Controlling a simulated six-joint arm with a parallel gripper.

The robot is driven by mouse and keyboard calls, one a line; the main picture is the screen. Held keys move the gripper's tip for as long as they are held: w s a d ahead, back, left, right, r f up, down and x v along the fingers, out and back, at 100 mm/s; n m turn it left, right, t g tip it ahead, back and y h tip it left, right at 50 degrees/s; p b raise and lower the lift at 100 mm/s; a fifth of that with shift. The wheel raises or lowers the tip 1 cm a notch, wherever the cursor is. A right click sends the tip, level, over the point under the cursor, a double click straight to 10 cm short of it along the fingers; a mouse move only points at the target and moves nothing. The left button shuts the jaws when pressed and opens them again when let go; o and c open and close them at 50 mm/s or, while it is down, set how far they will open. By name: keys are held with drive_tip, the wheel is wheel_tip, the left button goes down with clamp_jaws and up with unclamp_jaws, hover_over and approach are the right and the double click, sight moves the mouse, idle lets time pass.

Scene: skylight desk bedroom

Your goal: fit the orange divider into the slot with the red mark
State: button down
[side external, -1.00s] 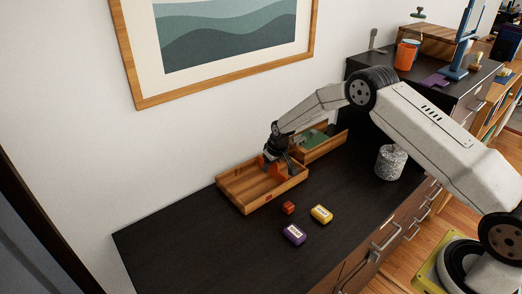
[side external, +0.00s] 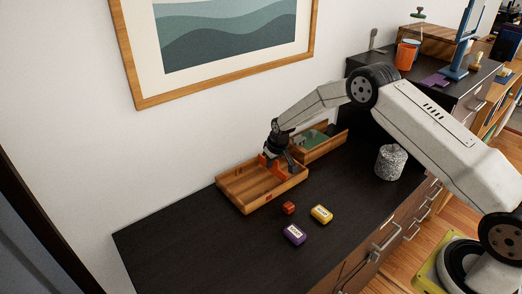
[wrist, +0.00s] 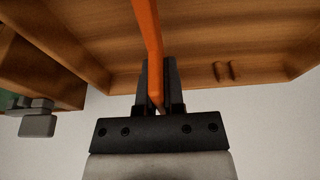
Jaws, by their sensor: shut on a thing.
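The orange divider (wrist: 150,40) is gripped between the fingers of my gripper (wrist: 156,92), seen nearly edge-on in the wrist view. In the side view the orange divider (side external: 263,161) stands upright at the right part of the open wooden tray (side external: 232,203), with my gripper (side external: 279,160) over the tray's back right. I cannot tell whether the divider touches the tray. A pair of short ridges (wrist: 222,72) shows on the tray wall in the wrist view, to the right of the divider.
A second wooden box (side external: 322,150) with a green item stands behind and right. A small red-orange block (side external: 289,208), a yellow block (side external: 321,214) and a purple block (side external: 294,234) lie in front of the tray. A speckled grey cylinder (side external: 391,162) stands right. The left desk is clear.

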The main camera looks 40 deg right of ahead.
drive_tip(key=shift+r, duration=3)
drive_tip(key=shift+a+r, duration=0.1)
drive_tip(key=a+r, duration=0.3)
drive_tip(key=a, duration=0.5)
drive_tip(key=shift+a, duration=0.2)
drive_tip(key=shift+f, duration=0.1)
drive_tip(key=shift+f, duration=2.75)
drive_tip(key=shift+f, duration=1.8)
